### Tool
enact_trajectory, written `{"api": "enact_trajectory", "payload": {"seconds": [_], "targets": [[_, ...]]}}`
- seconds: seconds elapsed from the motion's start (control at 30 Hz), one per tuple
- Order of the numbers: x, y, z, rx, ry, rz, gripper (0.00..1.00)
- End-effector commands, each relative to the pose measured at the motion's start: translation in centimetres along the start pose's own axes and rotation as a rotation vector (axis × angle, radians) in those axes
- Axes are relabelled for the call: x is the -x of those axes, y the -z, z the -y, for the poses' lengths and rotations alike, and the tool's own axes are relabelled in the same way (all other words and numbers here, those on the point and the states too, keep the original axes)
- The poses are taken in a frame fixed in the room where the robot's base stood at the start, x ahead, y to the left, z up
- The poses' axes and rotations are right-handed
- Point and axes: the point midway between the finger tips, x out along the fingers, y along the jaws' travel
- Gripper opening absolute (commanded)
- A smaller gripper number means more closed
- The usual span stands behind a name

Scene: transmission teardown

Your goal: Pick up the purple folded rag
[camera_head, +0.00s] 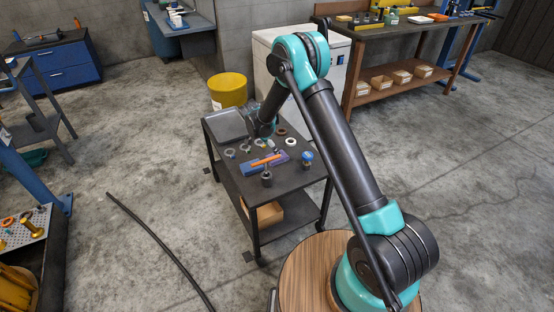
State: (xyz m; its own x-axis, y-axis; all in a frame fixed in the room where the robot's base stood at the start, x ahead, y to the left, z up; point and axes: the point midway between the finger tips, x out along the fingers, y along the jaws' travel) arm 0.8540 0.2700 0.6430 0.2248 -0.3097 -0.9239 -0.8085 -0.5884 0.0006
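A flat, blue-purple folded piece (252,168) that looks like the rag lies on the dark top of a small cart (298,180), near its middle. An orange item (265,160) lies across it. A purple edge also shows at its right end, but the picture is too small to tell whether that is a separate piece. My gripper (258,130) hangs over the far part of the cart top, beyond the rag and apart from it. Its fingers are small and dark against the cart, so their opening is not clear. No rag shows in it.
Several rings and small parts lie around the rag, with a blue-topped part (307,158) to its right and a dark cylinder (267,179) in front. A grey tray (226,125) covers the cart's far left. A yellow bucket (228,90) stands behind.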

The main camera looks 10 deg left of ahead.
Motion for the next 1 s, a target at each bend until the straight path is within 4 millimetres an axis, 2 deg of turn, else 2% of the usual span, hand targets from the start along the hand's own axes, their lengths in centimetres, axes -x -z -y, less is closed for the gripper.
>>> {"api": "enact_trajectory", "payload": {"seconds": [0.23, 0.53, 0.77, 0.83, 1.0], "targets": [[-1.3, -0.1, 0.1, -0.001, 0.0, 0.0, 0.79], [-5.3, -0.4, 0.3, -0.001, 0.0, 0.0, 0.79], [-5.6, -0.4, 0.2, 0.0, 0.001, 0.0, 0.79], [-5.6, -0.4, 0.2, 0.0, 0.0, 0.0, 0.74], [-5.6, -0.4, 0.2, 0.0, 0.0, 0.0, 0.53]]}}
